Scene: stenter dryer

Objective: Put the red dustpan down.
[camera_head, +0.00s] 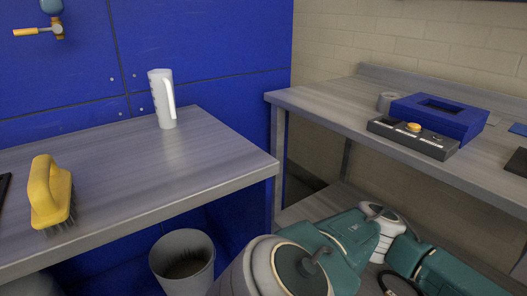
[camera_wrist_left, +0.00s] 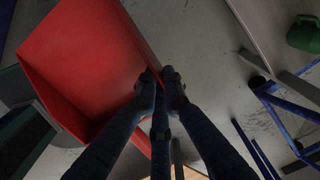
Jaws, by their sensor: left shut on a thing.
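The red dustpan (camera_wrist_left: 85,60) fills the upper left of the left wrist view, tilted, with its open hollow side partly visible. My left gripper (camera_wrist_left: 160,88) is shut on a thin edge of the dustpan, which passes between its two dark fingertips. A grey floor shows beyond it. In the head view the dustpan and both grippers are out of sight; only parts of my own arms show at the bottom. My right gripper is not seen in either view.
The left table (camera_head: 225,155) holds a yellow-handled brush (camera_head: 45,193) and a white jug (camera_head: 162,98), with bare room between them. A grey bin (camera_head: 182,262) stands below. The right table (camera_head: 330,100) carries a blue box (camera_head: 435,115) and a control panel (camera_head: 412,137).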

